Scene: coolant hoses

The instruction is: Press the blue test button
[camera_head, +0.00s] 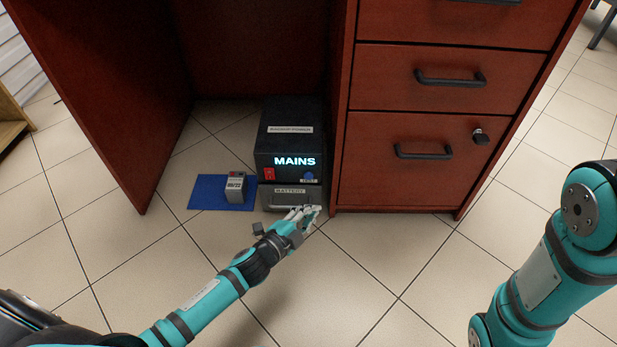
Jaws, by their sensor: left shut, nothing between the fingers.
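The black power unit (290,140) stands on the floor under the red-brown desk, against the drawer block. Its front shows a lit "MAINS" display. The blue test button (309,176) is on the front at the right, below the display, with a small label under it. A red switch (269,174) is at the left of the front. A grey panel marked "BATTERY" (288,191) is below. My left gripper (311,209) is shut and empty, in front of the battery panel's lower right, below the blue button. I cannot tell whether it touches the panel. My right gripper is out of view.
A small grey battery block (236,188) stands on a blue mat (208,192) left of the unit. The drawer block (400,165) is close on the right, with the desk's side panel (110,100) at the left. Tiled floor (345,270) in front is clear.

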